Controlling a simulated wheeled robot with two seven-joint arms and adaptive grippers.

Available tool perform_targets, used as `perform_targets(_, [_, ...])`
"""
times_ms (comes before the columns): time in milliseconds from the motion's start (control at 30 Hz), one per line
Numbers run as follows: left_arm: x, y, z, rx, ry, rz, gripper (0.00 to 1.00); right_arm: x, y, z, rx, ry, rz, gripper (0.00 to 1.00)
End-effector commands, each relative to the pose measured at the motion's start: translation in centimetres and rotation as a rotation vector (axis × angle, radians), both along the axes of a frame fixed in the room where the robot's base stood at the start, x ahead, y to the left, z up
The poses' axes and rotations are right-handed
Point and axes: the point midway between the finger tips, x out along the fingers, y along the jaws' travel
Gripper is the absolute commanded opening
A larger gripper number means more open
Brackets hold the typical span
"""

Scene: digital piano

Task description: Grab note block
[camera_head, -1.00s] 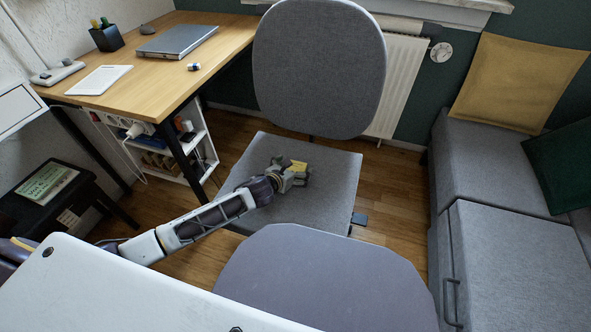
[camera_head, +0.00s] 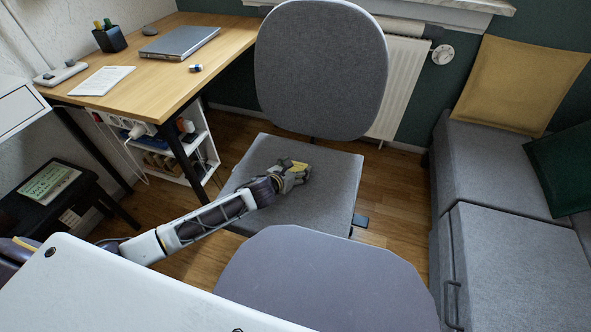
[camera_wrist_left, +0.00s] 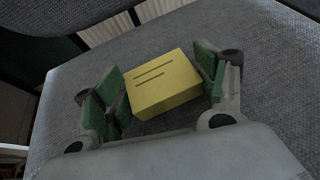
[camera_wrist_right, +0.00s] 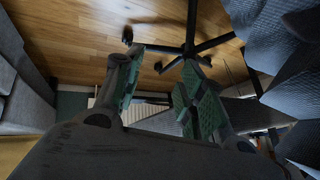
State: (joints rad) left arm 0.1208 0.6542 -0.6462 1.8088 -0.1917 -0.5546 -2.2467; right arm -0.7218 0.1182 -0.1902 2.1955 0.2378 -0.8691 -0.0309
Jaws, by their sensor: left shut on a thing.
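The note block is a yellow block (camera_wrist_left: 162,84) with two dark lines on its top, on the grey chair seat (camera_head: 325,185). In the left wrist view it sits between the green finger pads of my left gripper (camera_wrist_left: 160,92), which is shut on it. In the head view the left gripper (camera_head: 292,172) is over the seat, with a bit of yellow showing at it. Whether the block is lifted off the seat I cannot tell. My right gripper (camera_wrist_right: 158,90) shows in its own wrist view, open and empty, with its pads apart.
The chair's tall backrest (camera_head: 320,70) stands behind the seat. A wooden desk (camera_head: 150,75) with a laptop (camera_head: 180,43) is at the left. A grey sofa (camera_head: 520,260) with cushions is at the right. Wood floor (camera_head: 385,190) shows between chair and sofa.

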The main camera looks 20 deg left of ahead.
Motion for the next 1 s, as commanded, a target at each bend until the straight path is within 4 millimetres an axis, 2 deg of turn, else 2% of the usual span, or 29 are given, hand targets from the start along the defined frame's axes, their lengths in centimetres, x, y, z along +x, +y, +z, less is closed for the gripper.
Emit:
perform_targets(200, [0.1,0.0,1.6,0.001,-0.003,0.0,0.47,-0.2,-0.2,1.0,-0.02,0.022,0.011,0.4])
perform_targets(300, [0.1,0.0,2.5,0.0,-0.003,0.0,0.47,0.3,-0.2,2.9,-0.03,0.024,0.021,0.4])
perform_targets(700, [0.1,0.0,7.2,0.0,-0.003,-0.001,0.47,-0.2,-1.3,7.5,-0.108,0.098,0.054,0.4])
perform_targets(1000, [0.0,0.0,9.4,-0.001,-0.002,-0.001,0.47,-0.5,-2.1,9.8,-0.148,0.135,0.065,0.4])
